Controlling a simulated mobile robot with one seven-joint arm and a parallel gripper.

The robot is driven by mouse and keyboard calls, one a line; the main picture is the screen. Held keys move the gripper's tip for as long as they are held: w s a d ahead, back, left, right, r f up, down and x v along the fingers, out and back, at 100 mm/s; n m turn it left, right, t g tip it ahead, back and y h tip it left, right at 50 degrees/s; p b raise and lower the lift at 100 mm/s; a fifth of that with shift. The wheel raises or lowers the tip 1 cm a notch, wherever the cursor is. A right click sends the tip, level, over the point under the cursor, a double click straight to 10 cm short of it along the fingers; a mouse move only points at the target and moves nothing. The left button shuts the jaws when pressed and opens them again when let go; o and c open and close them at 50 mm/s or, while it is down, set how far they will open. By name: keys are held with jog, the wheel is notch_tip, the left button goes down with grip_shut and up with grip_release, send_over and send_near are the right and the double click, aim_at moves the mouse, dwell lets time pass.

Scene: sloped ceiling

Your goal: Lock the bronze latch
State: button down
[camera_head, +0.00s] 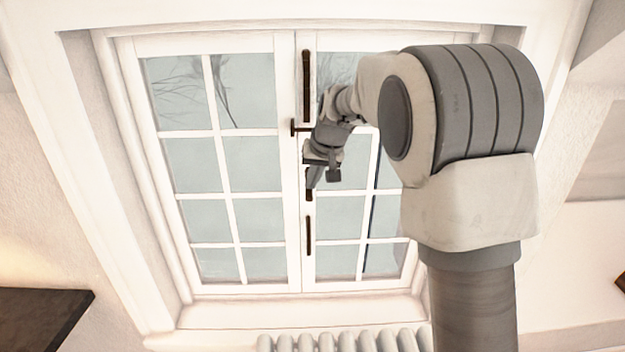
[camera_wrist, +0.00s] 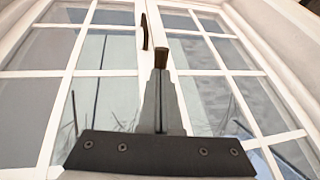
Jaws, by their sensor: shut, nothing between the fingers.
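Dark bronze latch hardware runs down the middle post of the white double window. In the head view it shows as a long upper bar (camera_head: 306,85), a short crosswise handle (camera_head: 295,127) and a lower bar (camera_head: 308,236). A short dark bronze piece (camera_head: 309,196) shows just below my gripper (camera_head: 311,186). In the wrist view, my gripper (camera_wrist: 160,72) is shut, its fingers together and empty. A bronze piece (camera_wrist: 161,58) lies just beyond the fingertips; I cannot tell whether they touch. Another bronze piece (camera_wrist: 145,32) stands to the left. My wrist hides part of the post.
The window (camera_head: 235,130) is set in a deep white frame in the sloped wall. A white radiator (camera_head: 345,341) stands below it. A dark surface (camera_head: 40,318) is at the lower left. The left panes are clear of my arm.

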jog(key=shift+f, duration=0.15)
jog(key=f+t+b, duration=0.1)
jog(key=b, duration=0.4)
jog(key=shift+s+f, duration=0.1)
jog(key=shift+f, duration=0.2)
jog(key=f+t+b, duration=0.1)
jog(key=t+b, duration=0.1)
jog(key=b, duration=0.5)
jog(key=shift+f, duration=0.25)
jog(key=w+f+n+t+b, duration=0.1)
jog(key=w+f+t+b, duration=0.3)
jog(key=b, duration=1.6)
jog(key=shift+f+t, duration=0.7)
jog(key=shift+t, duration=0.2)
jog(key=shift+f+b, duration=0.1)
jog(key=shift+b, duration=0.2)
